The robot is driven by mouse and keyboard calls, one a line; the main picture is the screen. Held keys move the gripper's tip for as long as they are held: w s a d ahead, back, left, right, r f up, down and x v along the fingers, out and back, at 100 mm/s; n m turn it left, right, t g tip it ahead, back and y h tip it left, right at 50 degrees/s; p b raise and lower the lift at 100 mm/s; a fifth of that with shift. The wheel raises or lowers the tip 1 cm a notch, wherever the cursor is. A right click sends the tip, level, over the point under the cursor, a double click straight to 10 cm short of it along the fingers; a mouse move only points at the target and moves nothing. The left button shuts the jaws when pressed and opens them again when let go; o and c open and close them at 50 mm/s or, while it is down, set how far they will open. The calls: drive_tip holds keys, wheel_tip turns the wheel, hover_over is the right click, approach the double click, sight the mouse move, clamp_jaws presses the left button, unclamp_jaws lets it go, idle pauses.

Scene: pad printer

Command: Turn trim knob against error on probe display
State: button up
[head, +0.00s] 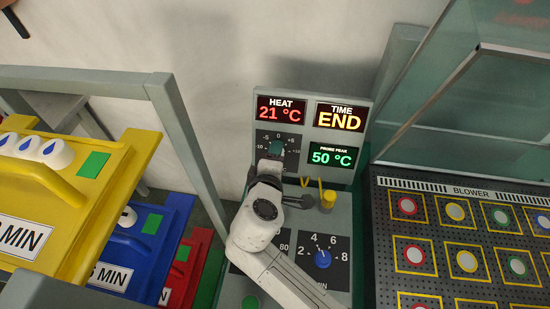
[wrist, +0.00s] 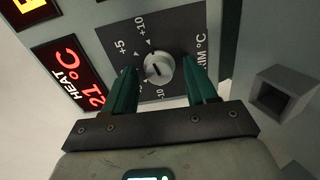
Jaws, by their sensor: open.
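The light trim knob (wrist: 158,68) sits on a dark panel marked TRIM °C (wrist: 185,30), with a scale showing +5, +10 and -10. It bears a dark line; its exact reading is hard to tell. My gripper (wrist: 160,72) is open, its green fingers on either side of the knob; I cannot tell if they touch it. In the head view my gripper (head: 271,165) is in front of the trim panel (head: 291,152) and hides the knob. The probe display (head: 332,156) reads PROBE PEAK 50 °C in green.
Above the trim panel, the heat display (head: 280,109) reads 21 °C and the time display (head: 339,117) reads END. A blue dial (head: 323,259) is below. A yellow-tipped post (head: 328,197) stands right of my gripper. A grey square socket (wrist: 281,92) juts out nearby.

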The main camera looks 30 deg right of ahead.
drive_tip(key=v, duration=1)
drive_tip(key=shift+s+a+b, duration=0.2)
drive_tip(key=shift+s+b, duration=0.1)
drive_tip(key=shift+b, duration=0.15)
drive_tip(key=shift+r, duration=0.2)
